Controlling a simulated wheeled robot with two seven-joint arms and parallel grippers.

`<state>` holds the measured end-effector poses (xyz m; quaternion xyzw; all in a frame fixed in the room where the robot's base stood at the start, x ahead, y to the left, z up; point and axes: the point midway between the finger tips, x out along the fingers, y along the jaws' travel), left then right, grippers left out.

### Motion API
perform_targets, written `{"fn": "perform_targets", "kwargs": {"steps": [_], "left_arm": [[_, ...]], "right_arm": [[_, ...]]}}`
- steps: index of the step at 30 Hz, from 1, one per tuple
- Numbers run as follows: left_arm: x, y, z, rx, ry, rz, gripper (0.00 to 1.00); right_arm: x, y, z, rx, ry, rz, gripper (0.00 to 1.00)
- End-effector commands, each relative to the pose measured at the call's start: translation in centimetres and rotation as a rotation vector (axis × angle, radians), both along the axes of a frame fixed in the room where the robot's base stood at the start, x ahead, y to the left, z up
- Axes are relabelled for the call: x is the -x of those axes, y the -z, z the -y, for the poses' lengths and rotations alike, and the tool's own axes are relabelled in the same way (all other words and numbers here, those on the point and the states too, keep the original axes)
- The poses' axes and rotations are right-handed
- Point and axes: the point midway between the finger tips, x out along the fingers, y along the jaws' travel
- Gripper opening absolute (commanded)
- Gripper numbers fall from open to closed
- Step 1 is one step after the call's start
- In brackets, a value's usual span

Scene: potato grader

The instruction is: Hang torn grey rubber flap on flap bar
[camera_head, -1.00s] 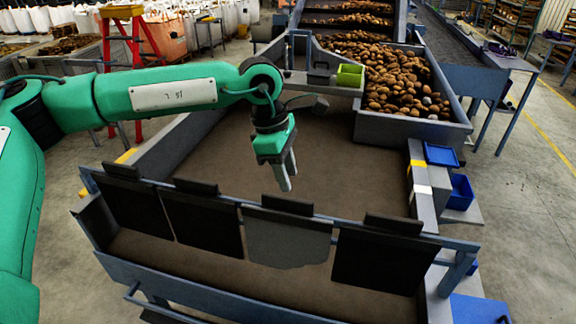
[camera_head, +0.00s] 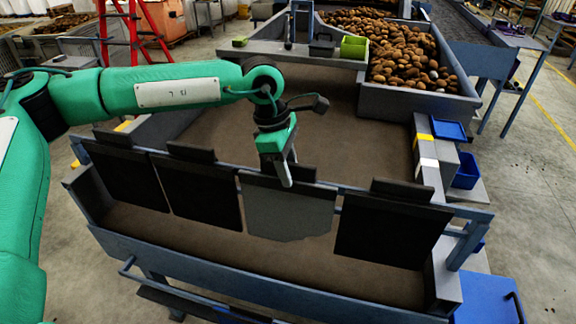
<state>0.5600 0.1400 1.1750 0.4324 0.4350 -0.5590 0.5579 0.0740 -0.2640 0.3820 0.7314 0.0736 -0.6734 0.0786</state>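The torn grey flap (camera_head: 288,212) hangs on the blue flap bar (camera_head: 339,190), with a ragged lower edge. Black flaps hang beside it, two to its left (camera_head: 200,192) and one to its right (camera_head: 390,232). My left gripper (camera_head: 286,178) points down at the top of the grey flap, its fingers overlapping the flap's dark top tab (camera_head: 302,173). The fingers look close together; whether they grip the tab cannot be told. My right gripper is not in view.
Behind the bar lies a wide brown bed (camera_head: 340,130). A potato bin (camera_head: 420,100) stands at the back right. A green box (camera_head: 354,47) sits on the rear ledge. Blue trays (camera_head: 449,130) stand on the right side. A blue box (camera_head: 485,308) is at the lower right.

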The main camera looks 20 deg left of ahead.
Motion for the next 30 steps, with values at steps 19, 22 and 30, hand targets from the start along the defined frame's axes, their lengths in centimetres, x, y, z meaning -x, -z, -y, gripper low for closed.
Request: {"fn": "perform_targets", "kwargs": {"steps": [19, 22, 30], "left_arm": [[-0.1, -0.2, 0.0, 0.001, -0.001, 0.003, 0.0], [-0.1, -0.5, 0.0, 0.001, -0.001, 0.004, 0.0], [-0.1, -1.8, 0.0, 0.002, -0.001, 0.005, 0.0]], "right_arm": [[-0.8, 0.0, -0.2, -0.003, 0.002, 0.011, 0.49], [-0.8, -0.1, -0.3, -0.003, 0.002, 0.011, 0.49], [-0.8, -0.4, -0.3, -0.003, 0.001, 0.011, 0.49]]}}
